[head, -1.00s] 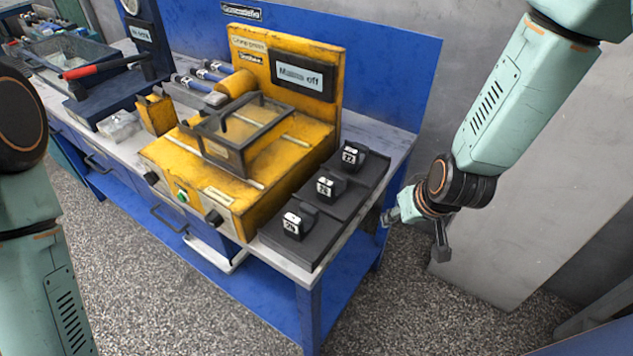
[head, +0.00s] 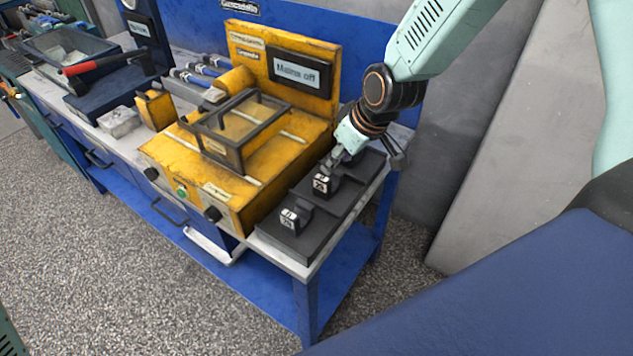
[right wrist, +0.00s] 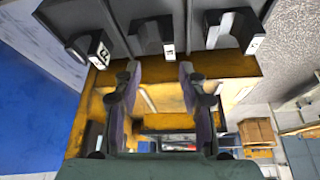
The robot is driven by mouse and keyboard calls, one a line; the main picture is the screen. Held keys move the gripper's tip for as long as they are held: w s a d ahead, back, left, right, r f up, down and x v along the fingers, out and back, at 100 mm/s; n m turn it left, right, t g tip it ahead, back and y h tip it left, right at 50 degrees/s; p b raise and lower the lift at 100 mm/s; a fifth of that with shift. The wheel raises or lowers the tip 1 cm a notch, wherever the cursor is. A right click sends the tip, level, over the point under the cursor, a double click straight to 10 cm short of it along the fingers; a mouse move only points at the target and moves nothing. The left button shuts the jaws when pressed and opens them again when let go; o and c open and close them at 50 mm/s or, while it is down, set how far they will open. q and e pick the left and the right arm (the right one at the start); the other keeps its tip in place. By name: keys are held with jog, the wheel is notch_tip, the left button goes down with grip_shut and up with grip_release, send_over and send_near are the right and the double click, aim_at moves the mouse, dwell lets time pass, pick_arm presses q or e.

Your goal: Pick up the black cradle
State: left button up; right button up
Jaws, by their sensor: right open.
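Several small black blocks with white number labels, which look like cradles, stand on a dark stepped rack (head: 285,242) at the bench's right end. The front cradle (head: 295,218) and the middle cradle (head: 325,184) show clearly in the head view. The far one is mostly hidden by my right gripper (head: 335,160), which is just above and behind the middle one. In the right wrist view three cradles show along the top: left (right wrist: 88,48), middle (right wrist: 155,36), right (right wrist: 233,30). My right gripper's open fingers (right wrist: 159,70) have nothing between them. My left gripper is out of view.
A yellow test machine (head: 230,185) with a framed guard and a "Mains off" display (head: 300,72) stands left of the rack. A blue back panel (head: 380,40) rises behind. A red-handled tool (head: 95,64) lies farther left. Floor in front is clear.

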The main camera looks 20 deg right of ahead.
aim_at(323, 178)
jog(key=shift+s+a+f+n+g+y+b, duration=0.15)
jog(key=shift+a+f+n+b, duration=0.1)
jog(key=shift+f+n+b, duration=0.25)
jog(key=shift+s+a+f+n+g+y+b, duration=0.15)
jog(key=shift+a+f+n+b, duration=0.1)
jog(key=shift+f+n+b, duration=0.25)
jog(key=shift+w+a+f, duration=0.15)
jog(key=shift+f, duration=0.05)
jog(key=shift+w+a+f+b, duration=0.25)
jog(key=shift+b, duration=0.3)
jog(key=shift+w+d+f, duration=0.1)
jog(key=shift+w+f, duration=0.15)
jog(key=shift+f, duration=0.1)
jog(key=b+x, duration=0.3)
jog(key=shift+w+f, duration=0.2)
jog(key=shift+f, duration=0.05)
jog(key=shift+w+f+b, duration=0.3)
jog(key=shift+f+b, duration=0.05)
jog(key=shift+b, duration=0.1)
